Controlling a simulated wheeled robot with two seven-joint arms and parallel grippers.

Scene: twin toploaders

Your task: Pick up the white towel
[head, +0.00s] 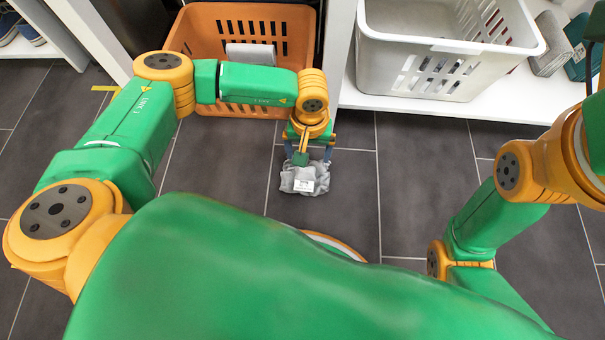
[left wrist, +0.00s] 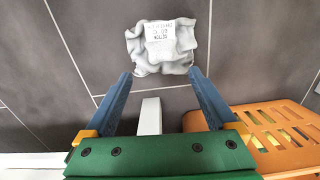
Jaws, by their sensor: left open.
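The white towel (head: 304,182) is a crumpled light grey-white cloth with a white printed label. It lies on the dark tiled floor below the middle of the head view. It also shows in the left wrist view (left wrist: 162,50), just beyond the fingertips. My left gripper (head: 309,158) points down at the towel with its fingers spread. In the left wrist view, the left gripper (left wrist: 159,74) is open and empty, one blue finger on each side of the towel's near edge. Contact with the towel cannot be told. My right gripper is not in view; only right arm links show.
The floor around the towel is clear.

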